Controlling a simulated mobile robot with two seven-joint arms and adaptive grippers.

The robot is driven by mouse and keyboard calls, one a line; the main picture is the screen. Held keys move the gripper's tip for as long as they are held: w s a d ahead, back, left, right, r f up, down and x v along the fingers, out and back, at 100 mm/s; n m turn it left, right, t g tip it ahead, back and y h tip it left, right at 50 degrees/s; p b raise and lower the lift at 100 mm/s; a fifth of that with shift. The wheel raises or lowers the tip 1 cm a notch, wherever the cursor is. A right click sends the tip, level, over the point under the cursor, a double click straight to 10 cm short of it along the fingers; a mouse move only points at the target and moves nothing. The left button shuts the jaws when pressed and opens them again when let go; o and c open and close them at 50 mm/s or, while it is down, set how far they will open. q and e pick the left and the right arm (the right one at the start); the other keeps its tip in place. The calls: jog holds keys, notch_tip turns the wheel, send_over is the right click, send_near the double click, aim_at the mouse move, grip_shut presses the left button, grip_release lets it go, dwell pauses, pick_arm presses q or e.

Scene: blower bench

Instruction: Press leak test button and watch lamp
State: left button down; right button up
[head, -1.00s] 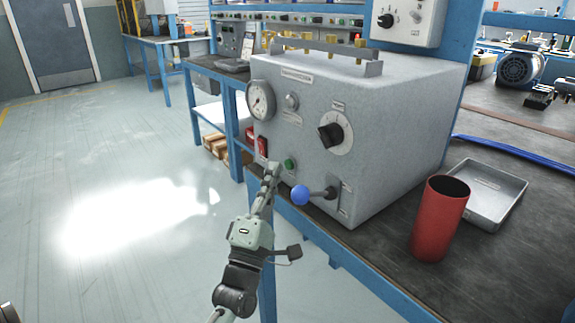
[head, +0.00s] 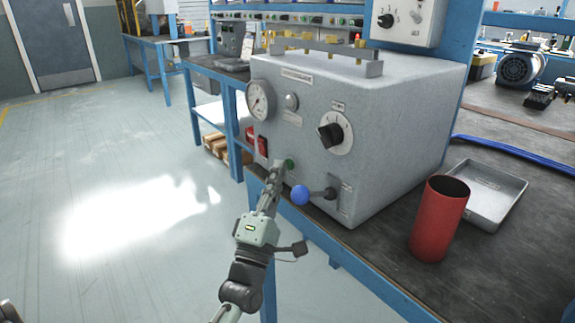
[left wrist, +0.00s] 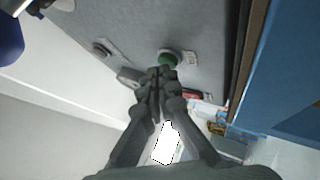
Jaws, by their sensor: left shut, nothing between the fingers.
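The grey tester box (head: 390,120) stands on the bench. A small green button (head: 290,163) is low on its front panel; it also shows in the left wrist view (left wrist: 168,57). My left gripper (head: 280,167) is shut and empty, its fingertips right at the button's left edge in the head view. In the left wrist view the closed fingertips (left wrist: 161,74) overlap the button's lower edge; I cannot tell whether they touch it. A small round lens, apparently the lamp (head: 292,101), sits above and looks grey and unlit. My right gripper is not in view.
A blue ball-ended lever (head: 300,195) is close to the right of my gripper. A red switch (head: 262,145) is to its left. A dial gauge (head: 260,100) and black knob (head: 331,135) are above. A red cylinder (head: 440,218) and metal tray (head: 484,195) stand on the bench.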

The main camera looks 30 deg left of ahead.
pick_arm(q)
jog(key=shift+w+d, duration=0.1)
jog(key=shift+w, duration=0.05)
dwell(0.4)
jog(key=shift+s+a, duration=0.3)
jog(key=shift+s, duration=0.4)
jog(key=shift+s+a+p, duration=0.15)
jog(key=shift+s+a, duration=0.15)
jog(key=shift+s, duration=0.5)
jog(key=shift+s+a+p, duration=0.15)
jog(key=shift+s+a, duration=0.2)
jog(key=shift+s, duration=0.4)
jog(key=shift+s+a+p, duration=0.15)
jog(key=shift+s+a, duration=0.15)
jog(key=shift+s, duration=0.5)
